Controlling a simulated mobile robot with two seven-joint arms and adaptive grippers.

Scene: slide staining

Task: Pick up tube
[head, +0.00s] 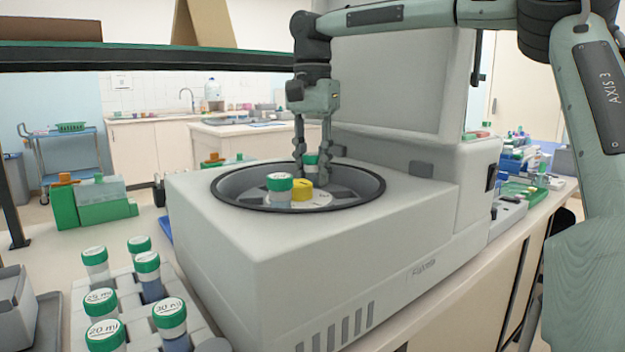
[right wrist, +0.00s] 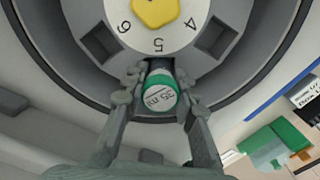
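A centrifuge (head: 240,250) stands open, with a rotor and a yellow hub knob (head: 302,190) in its bowl. A green-capped tube (head: 311,159) is at the far side of the rotor. It also shows in the right wrist view (right wrist: 160,94), by the slot marked 5, tilted, with a volume label on its cap. My right gripper (head: 313,170) points down into the bowl, its fingers (right wrist: 161,88) on either side of this cap with small gaps visible. A second green-capped tube (head: 279,187) is at the near side of the rotor. My left gripper is out of view.
A rack (head: 200,335) with several green-capped tubes stands at the lower left. A green and white box (head: 95,203) is behind it. The raised lid (head: 400,85) stands behind the bowl. Slots 4 and 6 look empty in the right wrist view.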

